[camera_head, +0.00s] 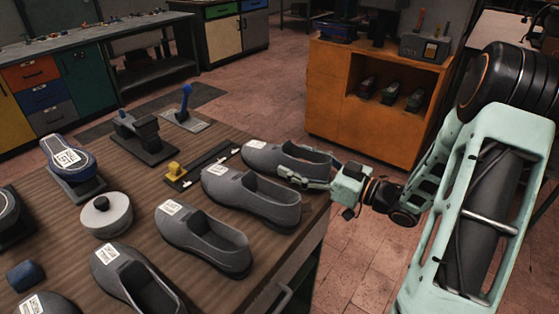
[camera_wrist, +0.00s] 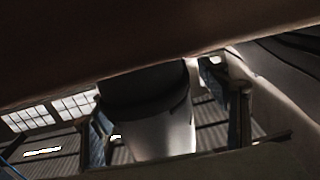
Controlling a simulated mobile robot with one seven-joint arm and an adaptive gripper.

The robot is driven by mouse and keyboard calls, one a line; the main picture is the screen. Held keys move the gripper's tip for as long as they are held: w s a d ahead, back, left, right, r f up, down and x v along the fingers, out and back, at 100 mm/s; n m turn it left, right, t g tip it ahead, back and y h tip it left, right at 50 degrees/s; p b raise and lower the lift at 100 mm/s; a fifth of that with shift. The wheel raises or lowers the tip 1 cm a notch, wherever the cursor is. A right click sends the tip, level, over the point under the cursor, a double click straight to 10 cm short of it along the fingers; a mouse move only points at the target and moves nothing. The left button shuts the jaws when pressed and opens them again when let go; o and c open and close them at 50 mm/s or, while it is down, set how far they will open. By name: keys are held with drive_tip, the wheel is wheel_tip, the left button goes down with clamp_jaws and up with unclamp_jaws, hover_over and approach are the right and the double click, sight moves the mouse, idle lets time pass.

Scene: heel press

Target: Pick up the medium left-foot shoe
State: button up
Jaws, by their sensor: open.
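Several grey shoes with white labels stand on the wooden table in the head view. The farthest shoe (camera_head: 268,156) has its heel end toward my gripper (camera_head: 318,182). My gripper is open, low at that shoe's heel end, close to the table's right edge. Whether it touches the shoe is unclear. Nearer shoes are the second (camera_head: 255,196), the third (camera_head: 205,240) and the fourth (camera_head: 135,280). The labels are too small to read, so I cannot tell which shoe is the medium left-foot one. The wrist view is dark, with a finger on either side of a rounded form I cannot identify.
An orange cabinet (camera_head: 382,121) stands behind. Floor right of the table is clear.

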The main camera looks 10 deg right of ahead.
drive_tip(key=shift+w+a, duration=0.5)
drive_tip(key=shift+a, duration=0.05)
drive_tip(key=shift+c, duration=0.7)
drive_tip(key=shift+r, duration=0.1)
drive_tip(key=c, duration=1.5)
drive_tip(key=shift+o, duration=0.2)
